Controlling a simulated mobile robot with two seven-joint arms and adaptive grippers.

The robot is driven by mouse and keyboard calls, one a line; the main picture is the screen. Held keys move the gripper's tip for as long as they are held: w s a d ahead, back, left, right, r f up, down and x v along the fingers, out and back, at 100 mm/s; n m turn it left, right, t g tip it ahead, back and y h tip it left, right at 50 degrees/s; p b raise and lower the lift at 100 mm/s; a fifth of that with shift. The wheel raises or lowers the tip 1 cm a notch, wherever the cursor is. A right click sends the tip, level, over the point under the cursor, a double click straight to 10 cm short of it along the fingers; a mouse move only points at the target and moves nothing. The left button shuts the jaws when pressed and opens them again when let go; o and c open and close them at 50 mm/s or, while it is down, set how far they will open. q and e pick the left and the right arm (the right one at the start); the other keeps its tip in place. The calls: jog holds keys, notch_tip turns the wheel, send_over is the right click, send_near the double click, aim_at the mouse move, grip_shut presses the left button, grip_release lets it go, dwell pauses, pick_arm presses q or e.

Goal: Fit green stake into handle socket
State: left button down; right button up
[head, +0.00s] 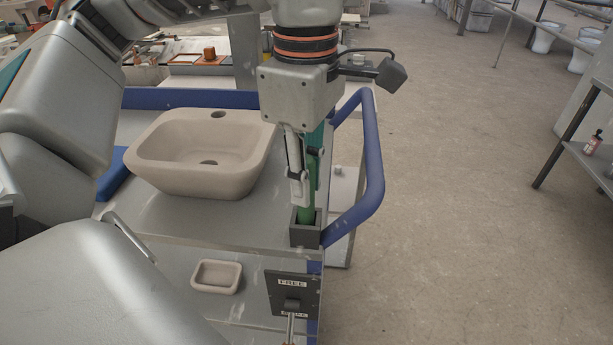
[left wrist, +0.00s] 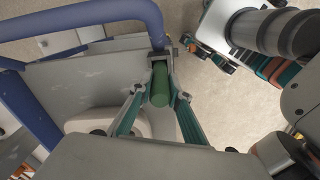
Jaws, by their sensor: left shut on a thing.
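The green stake (head: 308,203) stands close to upright at the cart's right corner. Its lower end is inside the top of the dark square handle socket (head: 306,237); how deep it sits is hidden by the socket walls. My left gripper (head: 307,183) points down above the socket and is shut on the stake. In the left wrist view the stake (left wrist: 160,88) shows as a green cylinder between the two fingers, with the dark socket beyond it mostly hidden. My right gripper cannot be made out in either view.
A blue rail (head: 371,165) curves close to the right of the socket. A beige basin (head: 205,172) stands on the cart's top to the left. Below are a small beige dish (head: 217,276) and a dark plate (head: 281,292) marked FREE with a lever.

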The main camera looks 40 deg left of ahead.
pick_arm(q)
jog(key=c, duration=1.9)
grip_release()
jog(key=shift+f, duration=0.15)
pick_arm(e)
jog(key=shift+f, duration=0.2)
pick_arm(q)
notch_tip(320, 180, up, 11)
jog(key=p, duration=0.2)
jog(key=shift+p, duration=0.35)
jog(key=shift+r, duration=0.65)
pick_arm(e)
jog(key=shift+s+a+r, duration=0.2)
jog(key=shift+r, duration=0.25)
jog(key=shift+s+a+r, duration=0.15)
jog(key=shift+r, duration=0.25)
jog(key=shift+w+r, duration=0.25)
jog(key=shift+w, duration=0.05)
